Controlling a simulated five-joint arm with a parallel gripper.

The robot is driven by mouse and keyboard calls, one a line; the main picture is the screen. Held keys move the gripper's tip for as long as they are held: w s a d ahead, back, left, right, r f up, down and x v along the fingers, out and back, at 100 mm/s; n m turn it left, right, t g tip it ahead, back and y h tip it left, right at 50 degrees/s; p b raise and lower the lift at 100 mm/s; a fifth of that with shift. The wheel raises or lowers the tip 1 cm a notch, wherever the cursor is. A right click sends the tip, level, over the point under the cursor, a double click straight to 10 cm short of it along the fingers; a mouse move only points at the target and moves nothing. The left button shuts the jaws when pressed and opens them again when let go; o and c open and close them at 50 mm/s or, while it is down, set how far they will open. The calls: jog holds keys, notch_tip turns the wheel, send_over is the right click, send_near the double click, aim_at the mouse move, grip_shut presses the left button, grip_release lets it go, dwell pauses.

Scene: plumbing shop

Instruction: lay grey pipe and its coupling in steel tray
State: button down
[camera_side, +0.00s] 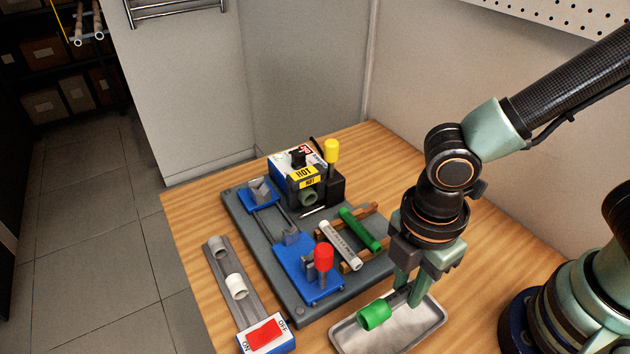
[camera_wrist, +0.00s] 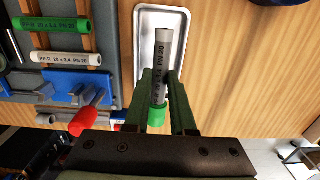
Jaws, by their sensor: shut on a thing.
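My gripper (camera_side: 408,296) is shut on the grey pipe, with its fingers pointing down over the steel tray (camera_side: 437,318). The grey pipe (camera_wrist: 163,55) lies between the fingertips in the wrist view, printed with dark letters. Its green coupling (camera_side: 375,315) is on one end, toward the near left in the side view; it also shows in the wrist view (camera_wrist: 157,117). In the side view the fingers hide most of the pipe. The coupling appears above the tray's left part. I cannot tell whether pipe or coupling touches the tray.
A wooden rack left of the tray holds a green pipe (camera_side: 360,230) and a white-grey pipe (camera_side: 340,245). A blue fixture with a red knob (camera_side: 323,257) stands near the tray. A heater marked HOT (camera_side: 303,178) is at the back. A grey rail (camera_side: 237,286) lies left.

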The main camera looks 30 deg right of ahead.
jog(key=shift+f, duration=4.25)
jog(key=c, duration=0.7)
grip_release()
